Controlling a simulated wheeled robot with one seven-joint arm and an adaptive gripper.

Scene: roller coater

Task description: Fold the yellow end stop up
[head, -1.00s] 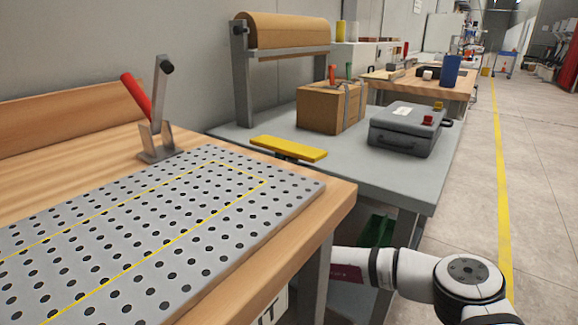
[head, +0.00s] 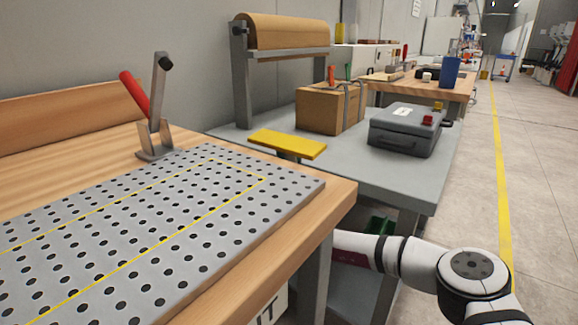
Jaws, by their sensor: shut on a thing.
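The yellow end stop (head: 288,144) is a flat yellow plate just past the far end of the perforated grey plate (head: 211,238). Its broad face is tilted a little, and a dark support shows under it. My gripper is not visible. My white arm (head: 362,249) runs in from the lower right and passes out of sight behind the corner of the wooden bench, below the end stop. Whether the gripper touches the end stop is hidden.
A clamp with a red handle (head: 134,93) stands on the wooden bench (head: 335,204). Behind the end stop, a grey table (head: 349,171) holds a cardboard box (head: 324,109), a grey case (head: 403,131) and a paper roll (head: 287,31). The floor at right is open.

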